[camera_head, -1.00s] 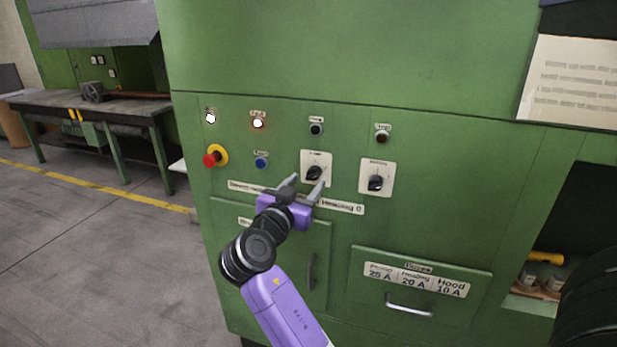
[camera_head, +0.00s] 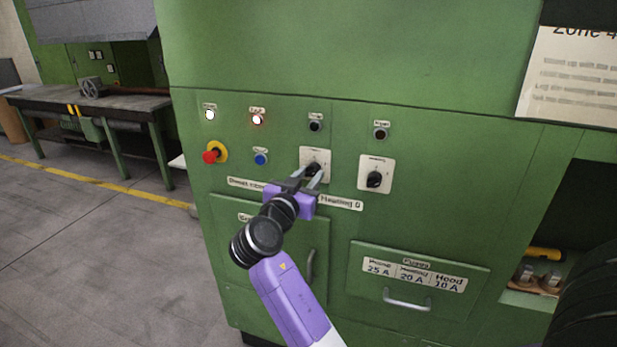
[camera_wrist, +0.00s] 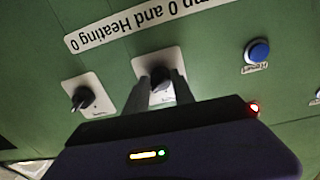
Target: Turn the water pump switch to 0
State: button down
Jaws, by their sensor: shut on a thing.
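The water pump switch (camera_head: 314,167) is a black rotary knob on a white plate in the middle of the green panel. My gripper (camera_head: 306,180) has reached it from below, and its two grey fingers are closed on the knob. In the wrist view, upside down, the fingers (camera_wrist: 158,88) lie on both sides of the pump switch (camera_wrist: 162,77) in front of its white plate. The fingers hide part of the knob, so its exact pointing angle cannot be told. The label above this switch is too small to read.
A second black rotary switch (camera_head: 375,179) sits close on the right. A blue button (camera_head: 260,158) and a red emergency stop (camera_head: 211,156) are on the left. Lamps line the row above. A drawer handle (camera_head: 407,300) sticks out below.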

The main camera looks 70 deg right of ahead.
jog(key=n+p, duration=0.1)
jog(key=n, duration=0.5)
jog(key=shift+n, duration=0.3)
jog(key=n+p, duration=0.2)
jog(key=n, duration=0.3)
jog(key=shift+n, duration=0.3)
dwell(0.4)
jog(key=c, duration=1.1)
grip_release()
jog(key=shift+s+h, duration=0.1)
jog(key=shift+h, duration=0.2)
jog(key=shift+a, duration=0.15)
